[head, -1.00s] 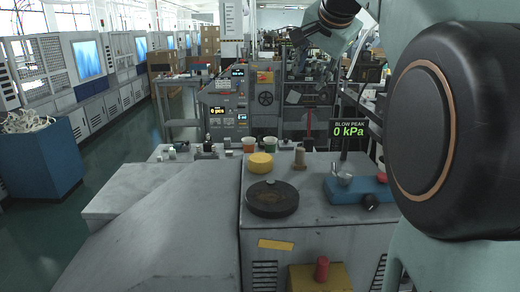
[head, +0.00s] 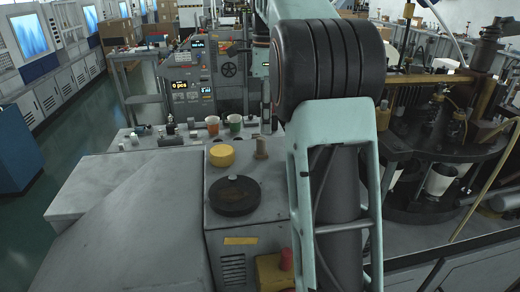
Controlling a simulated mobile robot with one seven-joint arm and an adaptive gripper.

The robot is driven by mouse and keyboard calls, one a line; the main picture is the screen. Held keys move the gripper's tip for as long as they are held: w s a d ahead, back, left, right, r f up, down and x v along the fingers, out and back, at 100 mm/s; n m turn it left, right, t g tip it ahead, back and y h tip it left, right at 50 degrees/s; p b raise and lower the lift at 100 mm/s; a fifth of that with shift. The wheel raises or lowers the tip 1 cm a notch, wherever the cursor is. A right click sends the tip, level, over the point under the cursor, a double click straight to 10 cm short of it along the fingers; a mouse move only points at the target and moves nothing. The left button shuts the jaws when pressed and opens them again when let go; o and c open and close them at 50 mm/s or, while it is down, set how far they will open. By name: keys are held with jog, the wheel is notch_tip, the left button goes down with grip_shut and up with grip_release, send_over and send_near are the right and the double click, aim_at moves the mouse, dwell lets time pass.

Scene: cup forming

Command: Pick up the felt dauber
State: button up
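A small tan upright peg (head: 261,148), which looks like the felt dauber, stands on the grey machine top in the head view, right of a round yellow piece (head: 221,155). My gripper (head: 267,124) appears as a narrow dark shape pointing down, partly beside my large arm link. In the picture it is just above and behind the peg, apart from it; the depth between them is hard to judge. Its fingers are too small and dark to tell whether they are open. Nothing is visibly held.
A round black dish (head: 234,194) sits in front of the peg. An orange cup (head: 212,123) and a green cup (head: 235,121) stand behind. A yellow box with a red knob (head: 286,259) is lower down. A rotary machine with white cups (head: 440,179) fills the right. My arm hides the middle.

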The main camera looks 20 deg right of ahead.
aim_at(262, 139)
notch_tip(262, 139, down, 2)
jog(key=shift+f, duration=0.15)
jog(key=shift+a+f, duration=0.2)
jog(key=shift+f, duration=0.65)
jog(key=shift+a+f, duration=0.15)
jog(key=shift+f, duration=0.65)
jog(key=shift+a+f, duration=0.2)
jog(key=shift+f, duration=0.65)
jog(key=shift+c, duration=0.6)
grip_shut()
